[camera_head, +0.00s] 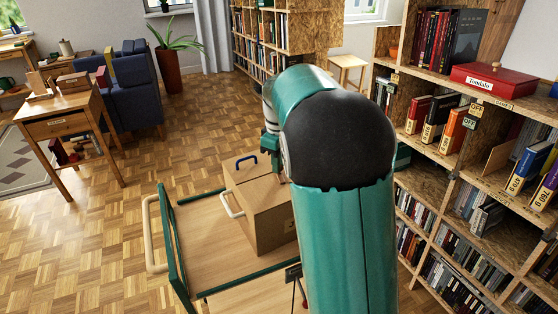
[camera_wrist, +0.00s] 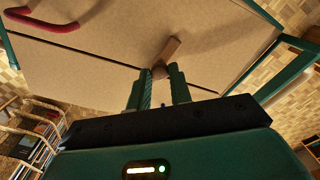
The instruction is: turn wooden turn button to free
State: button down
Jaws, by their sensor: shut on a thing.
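The wooden turn button (camera_wrist: 172,48) is a small brown bar in the wrist view. It lies at a slant on a tan panel (camera_wrist: 110,65), close to a seam, with its far end up and to the right. My gripper (camera_wrist: 160,75) is shut on the button's near, rounded end, with one green finger on each side. In the head view a tan box (camera_head: 262,205) stands on a green-edged cart (camera_head: 195,242).
A red handle (camera_wrist: 45,20) sits on the panel in the wrist view. In the head view the box has a blue handle (camera_head: 246,161) and a white handle (camera_head: 229,205). A full bookshelf (camera_head: 465,150) stands close on the right. Parquet floor is free at left.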

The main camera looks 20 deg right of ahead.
jog(key=m, duration=0.4)
jog(key=shift+m, duration=0.3)
jog(key=m, duration=0.3)
jog(key=shift+m, duration=0.3)
jog(key=m, duration=0.3)
jog(key=shift+m, duration=2.2)
jog(key=c, duration=1.3)
grip_release()
jog(key=shift+o, duration=0.2)
